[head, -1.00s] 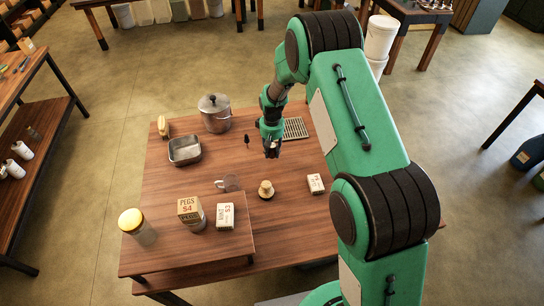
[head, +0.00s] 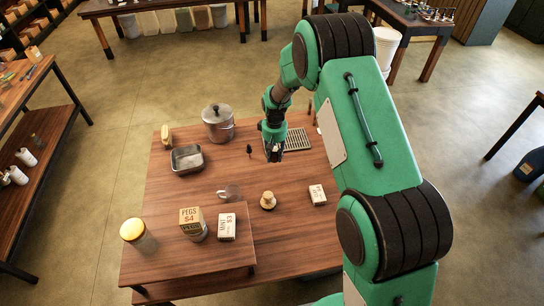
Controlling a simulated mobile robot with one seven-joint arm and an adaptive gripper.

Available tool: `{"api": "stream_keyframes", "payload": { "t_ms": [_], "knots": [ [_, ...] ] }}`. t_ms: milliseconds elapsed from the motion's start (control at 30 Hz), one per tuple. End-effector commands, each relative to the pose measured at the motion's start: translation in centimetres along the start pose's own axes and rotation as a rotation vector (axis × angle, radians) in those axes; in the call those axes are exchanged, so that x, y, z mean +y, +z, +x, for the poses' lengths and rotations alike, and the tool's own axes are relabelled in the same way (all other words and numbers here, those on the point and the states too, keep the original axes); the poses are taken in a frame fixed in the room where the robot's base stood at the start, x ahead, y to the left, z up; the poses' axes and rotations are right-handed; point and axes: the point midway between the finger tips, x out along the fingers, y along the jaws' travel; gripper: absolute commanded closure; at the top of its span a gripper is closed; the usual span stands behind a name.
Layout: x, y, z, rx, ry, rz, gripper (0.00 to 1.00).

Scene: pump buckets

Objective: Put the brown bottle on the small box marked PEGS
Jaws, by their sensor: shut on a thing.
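The small tan box marked PEGS (head: 190,216) stands at the front left, on the low wooden riser (head: 165,266) on the table. My gripper (head: 273,156) is over the back right part of the table, well behind and to the right of the PEGS box. Its jaws are shut on a dark, narrow thing, which I take to be the brown bottle. The fingers hide most of it, so its shape and tilt are unclear. The top of the PEGS box looks bare.
A yellow-lidded jar (head: 138,235) and a white box (head: 227,227) flank the PEGS box closely. A glass mug (head: 229,193), tan knobbed object (head: 268,200) and another white box (head: 317,195) stand nearby. A pot (head: 217,124) and metal tin (head: 187,159) are farther back.

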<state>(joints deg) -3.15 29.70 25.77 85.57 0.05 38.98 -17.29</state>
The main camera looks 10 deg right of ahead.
Motion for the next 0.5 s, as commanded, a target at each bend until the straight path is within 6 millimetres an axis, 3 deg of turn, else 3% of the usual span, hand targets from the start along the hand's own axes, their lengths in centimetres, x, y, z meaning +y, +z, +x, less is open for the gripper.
{"api": "stream_keyframes", "payload": {
  "t_ms": [333,500],
  "knots": [
    [-0.3,0.0,-0.2,0.000,0.000,-0.006,0.98],
    [-1.8,0.3,-1.2,0.001,0.000,-0.045,0.98]
  ]
}}
